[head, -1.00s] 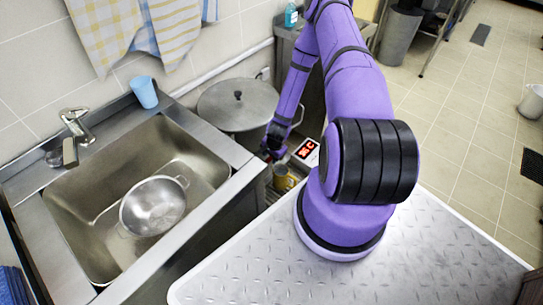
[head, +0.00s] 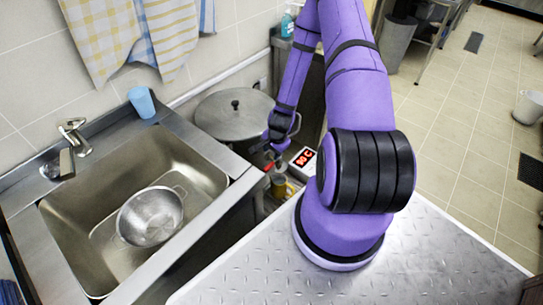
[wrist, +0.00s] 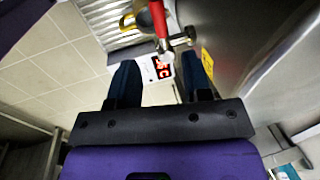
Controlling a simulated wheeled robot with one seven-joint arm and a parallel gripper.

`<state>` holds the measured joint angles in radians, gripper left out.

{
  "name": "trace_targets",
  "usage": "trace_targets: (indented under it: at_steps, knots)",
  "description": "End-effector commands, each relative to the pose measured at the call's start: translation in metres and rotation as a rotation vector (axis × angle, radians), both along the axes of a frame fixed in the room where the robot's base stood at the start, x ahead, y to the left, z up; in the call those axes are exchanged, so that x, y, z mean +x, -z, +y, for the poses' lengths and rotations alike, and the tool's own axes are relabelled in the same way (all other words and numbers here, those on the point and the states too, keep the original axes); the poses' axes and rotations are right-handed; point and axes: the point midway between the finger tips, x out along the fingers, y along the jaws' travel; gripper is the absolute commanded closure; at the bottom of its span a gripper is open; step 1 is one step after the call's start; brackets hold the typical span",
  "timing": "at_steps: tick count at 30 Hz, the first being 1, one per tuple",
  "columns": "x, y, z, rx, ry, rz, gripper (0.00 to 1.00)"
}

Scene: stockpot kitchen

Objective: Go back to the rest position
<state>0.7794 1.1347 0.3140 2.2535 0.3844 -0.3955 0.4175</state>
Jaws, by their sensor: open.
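My gripper (wrist: 160,68) is open in the wrist view, with two dark fingers apart and nothing held between them. In the head view my gripper (head: 271,146) is beside the large lidded steel stockpot (head: 233,115), partly hidden by its own wrist. A tap with a red handle (wrist: 158,18) lies beyond the fingertips, apart from them; the red handle also shows in the head view (head: 268,167). A yellow mug (head: 279,187) stands below the tap, and its edge shows in the wrist view (wrist: 127,21).
A small unit with a red lit display (head: 303,157) is right of the tap. A sink (head: 75,215) with a metal colander (head: 150,216) is at left, a blue cup (head: 142,102) on its back rim. Open tiled floor (head: 460,130) lies at right.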

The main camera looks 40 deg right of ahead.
Motion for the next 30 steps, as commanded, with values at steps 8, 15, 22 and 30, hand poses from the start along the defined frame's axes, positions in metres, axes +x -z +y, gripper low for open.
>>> trace_targets:
  at_steps: [8,15,22,30]
  knots:
    - [-0.001,-0.006,0.0,0.0,0.0,0.0,0.55]
    - [-0.001,-0.005,0.0,0.0,0.0,0.0,0.55]
    - [0.0,-0.007,0.0,-0.002,-0.004,-0.002,0.55]
    - [0.026,-0.063,-0.002,-0.035,-0.133,-0.035,0.55]
